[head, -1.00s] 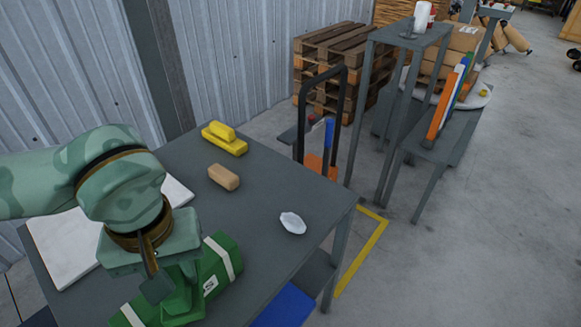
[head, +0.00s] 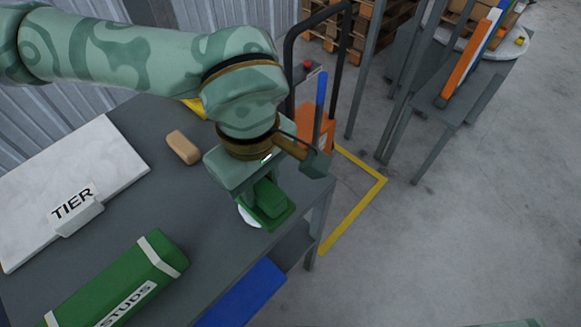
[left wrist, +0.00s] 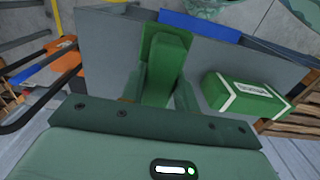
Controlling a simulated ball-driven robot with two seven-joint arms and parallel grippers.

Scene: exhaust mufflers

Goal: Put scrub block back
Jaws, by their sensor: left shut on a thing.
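My left gripper (head: 268,207) is over the table's right edge area in the head view, pointing down. It is shut on a dark green block, which I take for the scrub block (head: 271,199). In the left wrist view the block (left wrist: 166,58) stands between the fingers. A white flat piece (head: 248,216) lies on the table below, mostly hidden by the gripper and block. I cannot tell whether the block touches it. My right gripper is not in view.
On the grey table (head: 205,230) are a tan block (head: 183,147), a partly hidden yellow item (head: 196,106), a white slab (head: 80,180) with a TIER sign (head: 75,212), and a green STUDS box (head: 118,285). A blue item (head: 243,296) sits below the edge. A pallet jack (head: 314,125) stands beyond.

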